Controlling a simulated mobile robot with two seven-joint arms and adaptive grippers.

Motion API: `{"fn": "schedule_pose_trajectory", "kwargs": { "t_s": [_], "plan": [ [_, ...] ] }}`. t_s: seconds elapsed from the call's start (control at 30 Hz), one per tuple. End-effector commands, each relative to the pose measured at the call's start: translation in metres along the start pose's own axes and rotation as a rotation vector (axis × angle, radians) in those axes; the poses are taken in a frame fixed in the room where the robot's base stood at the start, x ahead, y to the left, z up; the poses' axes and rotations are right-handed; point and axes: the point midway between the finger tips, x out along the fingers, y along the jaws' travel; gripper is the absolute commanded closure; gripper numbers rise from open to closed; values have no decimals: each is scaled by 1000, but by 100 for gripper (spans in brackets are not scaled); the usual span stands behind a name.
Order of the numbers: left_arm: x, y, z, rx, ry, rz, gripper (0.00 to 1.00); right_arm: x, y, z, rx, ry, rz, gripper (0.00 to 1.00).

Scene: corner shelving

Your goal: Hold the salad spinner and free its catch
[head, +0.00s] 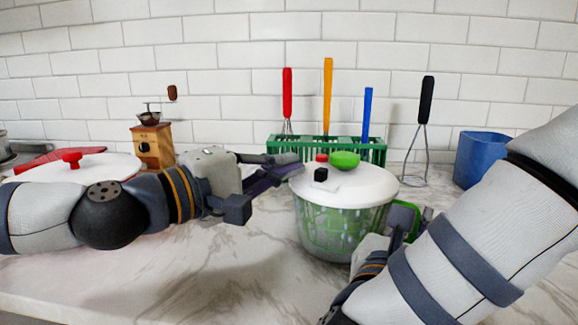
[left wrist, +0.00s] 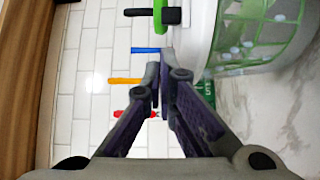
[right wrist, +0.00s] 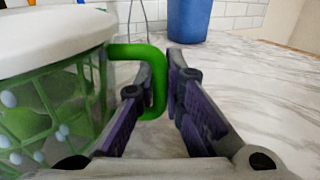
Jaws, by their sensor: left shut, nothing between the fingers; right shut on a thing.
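The salad spinner (head: 340,225) stands on the counter, a green basket-like bowl with a white lid (head: 355,188). On the lid are a green knob (head: 344,160), a black block (head: 321,175) and a small red button (head: 321,157); which is the catch I cannot tell. My left gripper (head: 296,164) is shut and empty at the lid's left edge; its closed fingertips (left wrist: 158,75) show in the left wrist view. My right gripper (right wrist: 162,80) is shut on the green handle (right wrist: 156,88) at the spinner's right side; my arm partly hides it in the head view.
Behind the spinner is a green rack (head: 376,150) with red, orange and blue-handled utensils. A black-handled masher (head: 424,125) and blue bin (head: 480,158) stand to the right. A wooden grinder (head: 152,148) and white red-knobbed lid (head: 105,167) are left. The front counter is clear.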

Motion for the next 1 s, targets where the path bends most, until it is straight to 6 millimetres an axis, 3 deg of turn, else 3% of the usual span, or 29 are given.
{"fn": "schedule_pose_trajectory", "kwargs": {
  "t_s": [0.13,0.53,0.77,1.0],
  "plan": [
    [2,0,11,0,-1,-1,100,0,0,0,0,0,0,100],
    [3,0,16,1,0,-1,100,0,0,0,0,0,1,100],
    [9,0,39,1,-2,-2,100,0,0,0,0,0,1,100],
    [9,-1,38,0,0,-1,100,0,0,0,0,0,1,100]
  ]
}}
